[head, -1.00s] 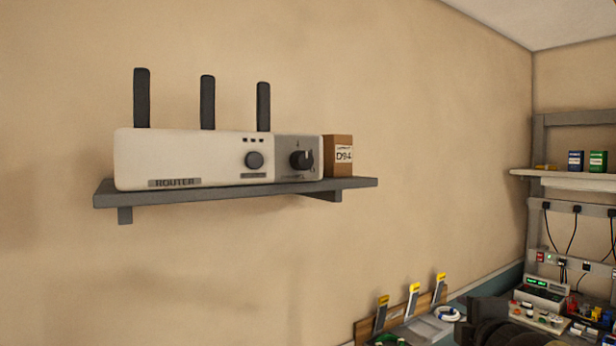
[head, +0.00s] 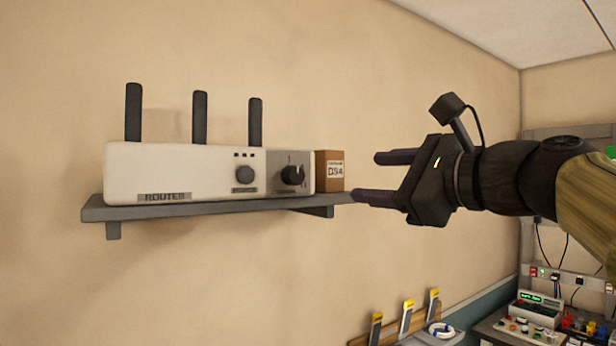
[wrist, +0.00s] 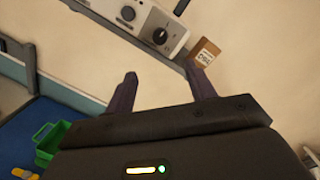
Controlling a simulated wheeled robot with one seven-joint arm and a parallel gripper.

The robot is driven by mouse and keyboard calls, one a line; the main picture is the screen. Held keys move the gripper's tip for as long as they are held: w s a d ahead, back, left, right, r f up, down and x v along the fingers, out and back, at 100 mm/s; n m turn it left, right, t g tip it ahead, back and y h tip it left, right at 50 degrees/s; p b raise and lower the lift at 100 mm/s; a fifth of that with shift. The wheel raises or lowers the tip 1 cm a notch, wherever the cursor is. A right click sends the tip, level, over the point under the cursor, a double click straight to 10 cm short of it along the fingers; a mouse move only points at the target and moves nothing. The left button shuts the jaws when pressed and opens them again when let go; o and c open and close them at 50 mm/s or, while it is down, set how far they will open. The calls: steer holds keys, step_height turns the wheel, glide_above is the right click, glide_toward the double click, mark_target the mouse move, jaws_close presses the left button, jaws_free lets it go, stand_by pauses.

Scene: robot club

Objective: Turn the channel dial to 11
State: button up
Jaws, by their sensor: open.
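The white router (head: 180,172) with three black antennas stands on a grey wall shelf (head: 220,206). Two dark knobs are on its front: a smaller round knob (head: 245,174) on the white part and a larger dial (head: 292,175) on the grey panel at its right end. The numbers around the dial are too small to read. In the wrist view the larger dial (wrist: 160,36) shows above the fingers. My gripper (head: 368,176) is open and empty, to the right of the router and shelf, its fingers pointing left, apart from the dial.
A brown box (head: 329,171) marked like "DS4" stands on the shelf just right of the router, between it and my gripper. Below right are a workbench with electronics (head: 540,310) and a tool rack (head: 405,318). The wrist view shows a green bin (wrist: 48,143).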

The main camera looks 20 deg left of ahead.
mark_target(298, 176)
steer(key=p+x, duration=0.7)
steer(key=x, duration=0.9)
steer(key=shift+w+a+p, duration=0.15)
steer(key=shift+a+p, duration=0.1)
steer(key=shift+p, duration=0.05)
steer(key=shift+w+a, duration=0.25)
steer(key=shift+a, duration=0.15)
steer(key=shift+c, duration=0.2)
steer(key=shift+f, duration=0.1)
steer(key=c, duration=0.9)
